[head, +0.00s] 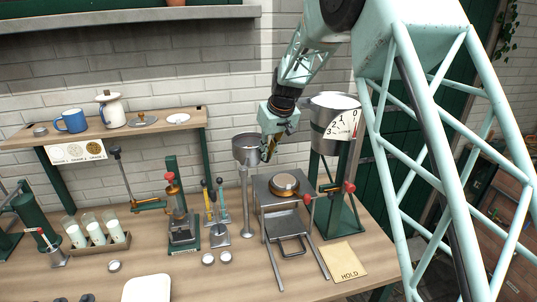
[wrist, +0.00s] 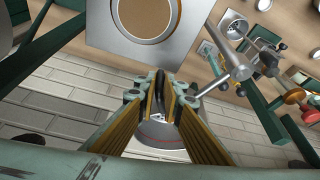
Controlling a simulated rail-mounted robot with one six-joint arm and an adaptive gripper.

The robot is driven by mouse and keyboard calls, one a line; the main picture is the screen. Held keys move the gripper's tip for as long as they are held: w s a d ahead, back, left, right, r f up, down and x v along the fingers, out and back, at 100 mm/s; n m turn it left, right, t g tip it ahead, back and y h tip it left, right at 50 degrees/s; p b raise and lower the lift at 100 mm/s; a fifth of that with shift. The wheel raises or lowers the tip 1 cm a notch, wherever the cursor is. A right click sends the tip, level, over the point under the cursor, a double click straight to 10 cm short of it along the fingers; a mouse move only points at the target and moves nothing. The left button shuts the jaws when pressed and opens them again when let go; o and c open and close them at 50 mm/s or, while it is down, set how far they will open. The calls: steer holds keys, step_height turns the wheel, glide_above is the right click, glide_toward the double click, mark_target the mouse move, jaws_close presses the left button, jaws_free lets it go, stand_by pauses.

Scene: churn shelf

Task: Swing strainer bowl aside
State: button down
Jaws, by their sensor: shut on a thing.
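The strainer bowl (head: 246,148) is a grey metal bowl on top of a slim upright post (head: 246,205), level and well above the bench. My gripper (head: 268,152) is at the bowl's right side in the head view, with its fingers pointing down. In the wrist view my gripper (wrist: 161,95) has its fingertips close together, shut on the bowl's near edge. The exact gripped part is hidden by the fingers. Part of the bowl (wrist: 160,140) shows between the fingers, with a thin red ring inside.
A metal stand with a brass-rimmed round piece (head: 284,186) is right of the post. A red-knobbed press (head: 180,215) and a shelf (head: 120,131) are to the left. A HOLD card (head: 345,264) lies in front.

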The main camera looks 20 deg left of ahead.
steer(key=c, duration=2.8)
jaws_free()
steer(key=shift+w+d, duration=0.15)
steer(key=shift+w, duration=0.1)
steer(key=shift+s, duration=0.1)
steer(key=shift+r, duration=0.1)
steer(key=shift+s+r, duration=0.1)
steer(key=shift+r, duration=0.05)
steer(key=shift+v, duration=5.8)
steer(key=shift+d, duration=0.15)
